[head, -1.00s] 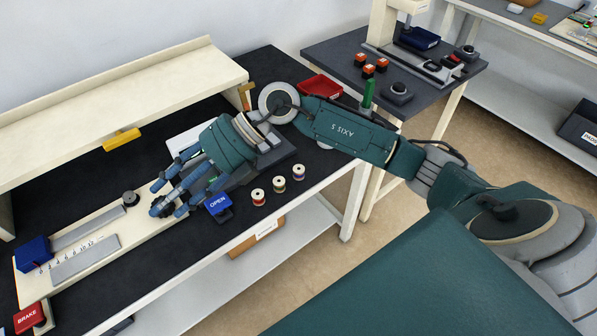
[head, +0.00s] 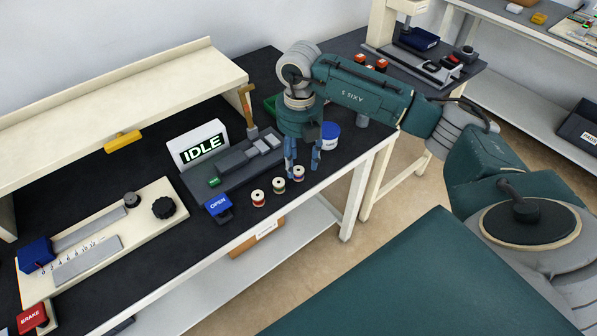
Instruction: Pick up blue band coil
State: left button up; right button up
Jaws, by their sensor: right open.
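Three small cream spools stand in a row near the front edge of the black bench. The blue band coil (head: 298,174) is the rightmost, with a dark blue-purple band. The green band coil (head: 278,186) is in the middle and the red band coil (head: 258,198) is at the left. My right gripper (head: 303,170) points down at the blue band coil, open and empty, its blue fingers spread. The fingertips are close to the coil, one at its left edge and one to its right. I cannot tell whether they touch it. My left gripper is out of view.
A blue OPEN block (head: 218,206) stands left of the spools. An IDLE display (head: 199,146) and a dark grey fixture (head: 235,160) are behind. A blue-and-white round tub (head: 330,135) stands close to the right of my gripper.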

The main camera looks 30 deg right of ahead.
aim_at(298, 170)
jog(key=f, duration=0.3)
jog(key=w+f+p, duration=0.1)
jog(key=shift+d+f, duration=0.15)
jog(key=shift+f, duration=0.25)
jog(key=c, duration=1.2)
